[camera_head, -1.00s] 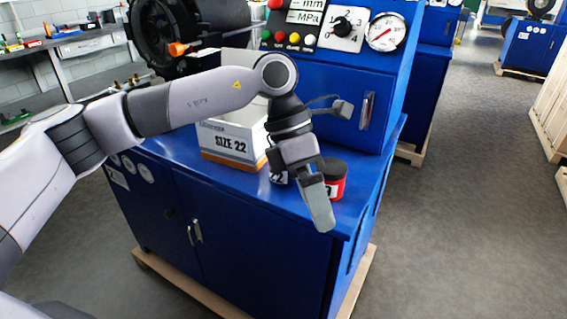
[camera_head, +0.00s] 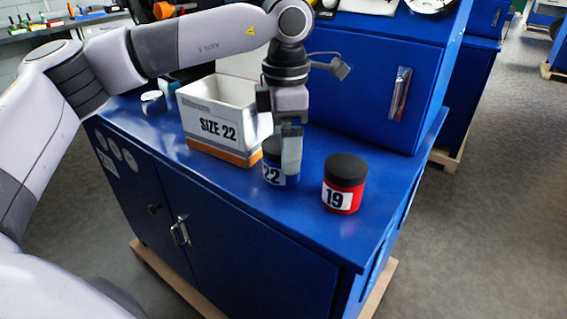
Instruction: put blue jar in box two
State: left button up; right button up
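A blue jar (camera_head: 270,177) with a dark lid and a "22" label stands upright on the blue cabinet top. My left gripper (camera_head: 290,150) points down at this jar, with one grey finger in front of its right side. The other finger is hidden, so I cannot tell whether it grips the jar. An open white box (camera_head: 191,128) with an orange bottom edge and a "SIZE 22" label stands just left of the jar. No label reading "two" shows. My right gripper is not in view.
A red jar (camera_head: 344,192) with a black lid and a "19" label stands right of the blue jar. A small pale cylinder (camera_head: 153,102) stands left of the box. The raised blue panel (camera_head: 365,85) rises behind. The cabinet's front right corner is clear.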

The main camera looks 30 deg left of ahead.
pick_arm(q)
jog(key=f, duration=0.5)
jog(key=shift+s+a, duration=0.1)
jog(key=shift+a, duration=0.25)
jog(key=shift+r, duration=0.1)
jog(key=c, duration=1.8)
